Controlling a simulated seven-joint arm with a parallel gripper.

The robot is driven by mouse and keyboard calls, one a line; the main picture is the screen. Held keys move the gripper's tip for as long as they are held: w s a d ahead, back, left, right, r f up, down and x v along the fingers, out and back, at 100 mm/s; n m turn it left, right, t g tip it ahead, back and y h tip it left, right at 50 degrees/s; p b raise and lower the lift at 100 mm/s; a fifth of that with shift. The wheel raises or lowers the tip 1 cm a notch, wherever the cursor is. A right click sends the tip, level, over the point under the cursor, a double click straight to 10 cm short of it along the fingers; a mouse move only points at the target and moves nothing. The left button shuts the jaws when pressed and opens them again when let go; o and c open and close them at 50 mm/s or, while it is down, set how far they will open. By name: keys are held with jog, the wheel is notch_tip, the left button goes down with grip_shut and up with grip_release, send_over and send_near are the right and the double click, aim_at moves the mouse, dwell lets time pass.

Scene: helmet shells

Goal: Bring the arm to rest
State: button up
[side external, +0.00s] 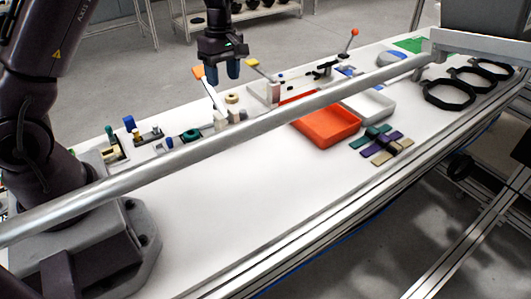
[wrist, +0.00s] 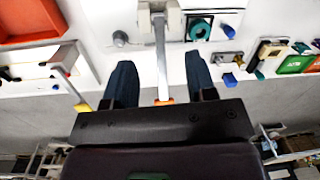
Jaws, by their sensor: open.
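My gripper (side external: 229,71) hangs above the far edge of the white table (side external: 240,190) in the side external view, with its blue fingertips pointing down. It is open and empty. In the wrist view, the two blue fingers (wrist: 156,85) are spread apart. A white lever with an orange end (wrist: 161,60) shows between them, lower down. In the side external view, that lever (side external: 212,95) stands tilted up from its fixture just below and left of my fingers. I cannot tell how far below the fingertips it is.
An orange-red tray (side external: 328,132) and a grey tray (side external: 370,106) sit mid-table. Coloured strips (side external: 380,143) and black rings (side external: 449,94) lie to the right. Small fixtures (side external: 148,137) line the far edge. A metal rail (side external: 190,150) crosses the view. The near left table is clear.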

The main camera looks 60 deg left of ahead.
jog(key=s+d+r+m+t, duration=0.6)
jog(key=s+d+r+m, duration=1)
jog(key=s+m, duration=0.3)
jog(key=shift+r+m+y, duration=0.3)
jog(key=shift+r, duration=0.25)
